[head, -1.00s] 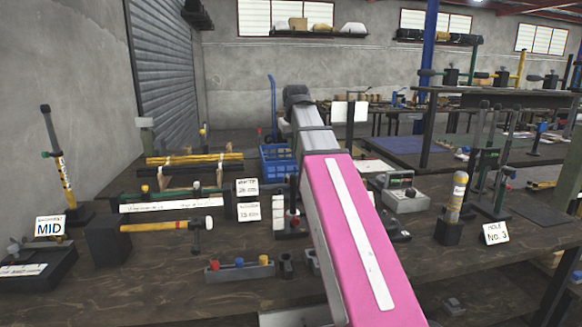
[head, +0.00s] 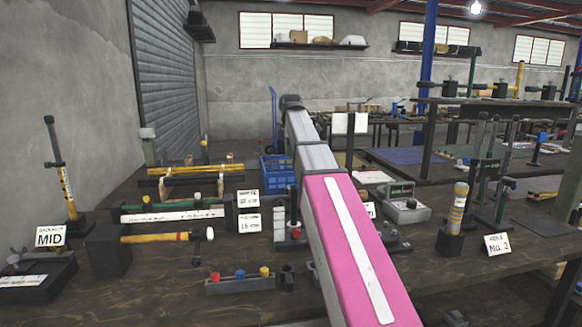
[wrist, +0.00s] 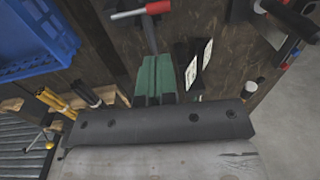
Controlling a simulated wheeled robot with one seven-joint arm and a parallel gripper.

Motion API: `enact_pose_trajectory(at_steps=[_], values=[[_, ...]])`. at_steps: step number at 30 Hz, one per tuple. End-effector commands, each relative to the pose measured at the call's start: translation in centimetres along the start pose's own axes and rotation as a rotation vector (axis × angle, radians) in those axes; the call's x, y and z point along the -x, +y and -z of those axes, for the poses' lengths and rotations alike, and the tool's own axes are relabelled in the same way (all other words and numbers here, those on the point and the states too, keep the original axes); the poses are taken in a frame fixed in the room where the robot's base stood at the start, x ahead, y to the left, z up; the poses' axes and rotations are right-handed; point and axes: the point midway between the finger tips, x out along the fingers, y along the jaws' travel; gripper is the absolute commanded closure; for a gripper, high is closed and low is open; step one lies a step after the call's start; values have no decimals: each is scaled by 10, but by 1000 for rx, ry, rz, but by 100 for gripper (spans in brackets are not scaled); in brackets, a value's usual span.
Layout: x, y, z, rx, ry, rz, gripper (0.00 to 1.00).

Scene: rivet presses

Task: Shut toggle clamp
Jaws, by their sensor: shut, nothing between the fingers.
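A red handle on a grey fork-like bracket with a dark arm (wrist: 130,13) shows at the top of the wrist view; it looks like the toggle clamp, but I cannot be certain. Its base is hidden. My gripper (wrist: 155,62) has two green fingers that are shut together and empty. In the picture, the fingertips point at the dark arm below the red handle; I cannot tell whether they touch it. In the head view my pink and grey arm reaches over the bench and hides the fingers and the red handle.
Two white label cards (head: 248,200) stand left of my arm, near a yellow-handled hammer (head: 155,238). A blue crate (head: 277,172) is behind. A black-handled fixture (wrist: 292,18) is at the wrist view's upper right. A peg block (head: 240,285) sits near the front.

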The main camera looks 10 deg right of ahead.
Motion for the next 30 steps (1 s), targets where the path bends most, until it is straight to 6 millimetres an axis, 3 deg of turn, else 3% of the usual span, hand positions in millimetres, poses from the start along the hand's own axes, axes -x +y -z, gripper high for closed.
enact_pose_trajectory(at_steps=[18, 24, 30], values=[[-107, -2, 0, -3, 0, 6, 100], [-124, -2, 0, -3, 0, 5, 100], [-128, -1, 0, -3, 0, 4, 100]])
